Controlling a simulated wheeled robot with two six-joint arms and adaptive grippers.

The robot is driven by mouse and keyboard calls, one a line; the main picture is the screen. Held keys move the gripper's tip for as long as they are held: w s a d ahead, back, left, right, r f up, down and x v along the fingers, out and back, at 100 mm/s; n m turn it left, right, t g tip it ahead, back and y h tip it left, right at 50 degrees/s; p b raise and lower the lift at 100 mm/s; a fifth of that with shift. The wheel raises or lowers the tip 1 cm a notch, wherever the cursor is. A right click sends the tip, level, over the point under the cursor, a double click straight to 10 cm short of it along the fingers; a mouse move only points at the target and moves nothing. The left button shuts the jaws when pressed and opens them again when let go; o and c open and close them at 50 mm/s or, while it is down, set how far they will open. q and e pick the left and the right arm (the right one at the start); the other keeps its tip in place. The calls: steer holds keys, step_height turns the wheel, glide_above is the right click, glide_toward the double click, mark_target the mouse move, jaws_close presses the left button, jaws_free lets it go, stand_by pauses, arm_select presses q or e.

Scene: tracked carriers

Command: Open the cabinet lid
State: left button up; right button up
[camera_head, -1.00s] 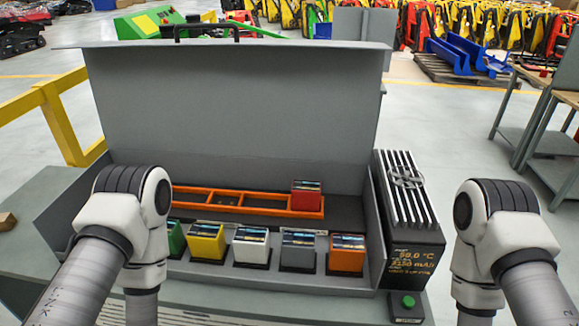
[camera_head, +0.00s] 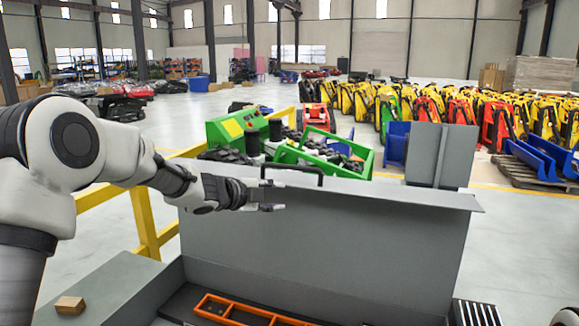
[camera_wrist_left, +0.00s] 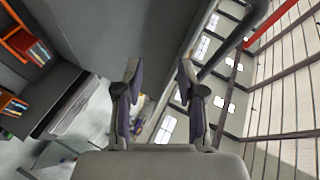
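The grey cabinet lid (camera_head: 330,245) stands raised, roughly upright, at the back of the grey cabinet (camera_head: 215,270). A black bar handle (camera_head: 292,169) sits on its top edge. My left gripper (camera_head: 279,195) is in front of the lid's upper part, just below the handle. In the left wrist view its two fingers (camera_wrist_left: 160,72) are apart with nothing held between them. The lid's grey inner face (camera_wrist_left: 85,35) shows beside them there; I cannot tell whether a finger touches it.
An orange rack (camera_head: 240,312) lies inside the cabinet. A small wooden block (camera_head: 70,305) sits on the grey surface at left. A yellow rail (camera_head: 146,222) stands behind. A finned dark unit (camera_head: 476,313) stands at the cabinet's right.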

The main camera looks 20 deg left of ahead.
mark_target(288, 167)
arm_select(q)
step_height(288, 167, up, 7)
steer(key=w+a+m+t, duration=0.1)
steer(key=a+m, duration=0.1)
steer(key=p+x, duration=0.4)
steer(key=x, duration=0.4)
steer(key=shift+r, duration=0.15)
steer(key=shift+w+d, duration=0.1)
steer(key=shift+w, duration=0.1)
steer(key=shift+s, duration=0.15)
jaws_close()
